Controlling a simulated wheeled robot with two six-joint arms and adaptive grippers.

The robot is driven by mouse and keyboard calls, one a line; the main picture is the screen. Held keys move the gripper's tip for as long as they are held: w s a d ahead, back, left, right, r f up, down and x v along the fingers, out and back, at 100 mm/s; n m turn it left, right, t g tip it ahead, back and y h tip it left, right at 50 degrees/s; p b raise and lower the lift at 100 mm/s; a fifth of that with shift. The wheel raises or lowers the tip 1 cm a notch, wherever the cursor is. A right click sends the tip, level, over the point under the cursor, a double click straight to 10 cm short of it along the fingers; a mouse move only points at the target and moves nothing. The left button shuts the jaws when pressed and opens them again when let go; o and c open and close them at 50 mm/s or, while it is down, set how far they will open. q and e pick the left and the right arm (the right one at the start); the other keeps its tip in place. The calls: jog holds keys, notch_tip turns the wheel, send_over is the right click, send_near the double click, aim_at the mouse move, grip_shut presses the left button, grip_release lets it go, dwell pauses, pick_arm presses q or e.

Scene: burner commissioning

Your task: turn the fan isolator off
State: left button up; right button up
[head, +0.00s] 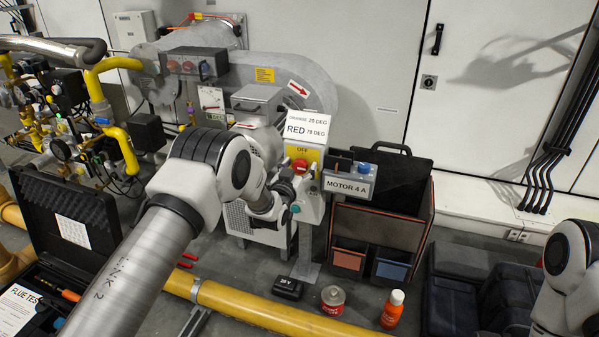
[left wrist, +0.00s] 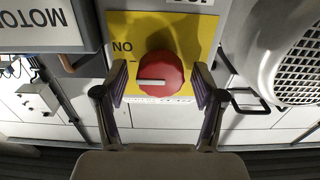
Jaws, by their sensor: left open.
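The fan isolator is a red rotary knob (head: 299,166) on a yellow plate (head: 311,153) marked OFF at its top, on a grey box. In the left wrist view, which is upside down, the red knob (left wrist: 160,74) has a white pointer line lying level toward the picture's left, on the side of the ON label (left wrist: 122,47). My left gripper (left wrist: 163,90) is open, its two fingers on either side of the knob. Contact cannot be told. In the head view my left gripper (head: 292,190) is just below the knob. My right gripper is out of view.
A sign with ORANGE and RED readings (head: 307,127) stands above the isolator. A MOTOR 4 A box (head: 349,185) is close on its right. A yellow pipe (head: 240,305), a red tin (head: 332,300) and an orange bottle (head: 392,310) are on the floor.

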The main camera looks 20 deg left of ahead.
pick_arm(q)
jog(key=shift+w, duration=0.1)
jog(key=c, duration=1.2)
jog(key=shift+o, duration=0.2)
jog(key=shift+n, duration=0.4)
jog(key=n+p, duration=0.1)
jog(key=n, duration=0.2)
jog(key=shift+a+r+n+p, duration=0.1)
jog(key=shift+n+p, duration=0.2)
jog(key=shift+p, duration=0.05)
jog(key=n+p, duration=0.1)
jog(key=n, duration=0.3)
jog(key=shift+a+n, duration=0.1)
jog(key=shift+n, duration=0.2)
jog(key=n, duration=0.4)
jog(key=shift+f+p, duration=0.2)
jog(key=shift+p, duration=0.2)
jog(key=shift+f+n, duration=0.15)
jog(key=shift+n, duration=2.35)
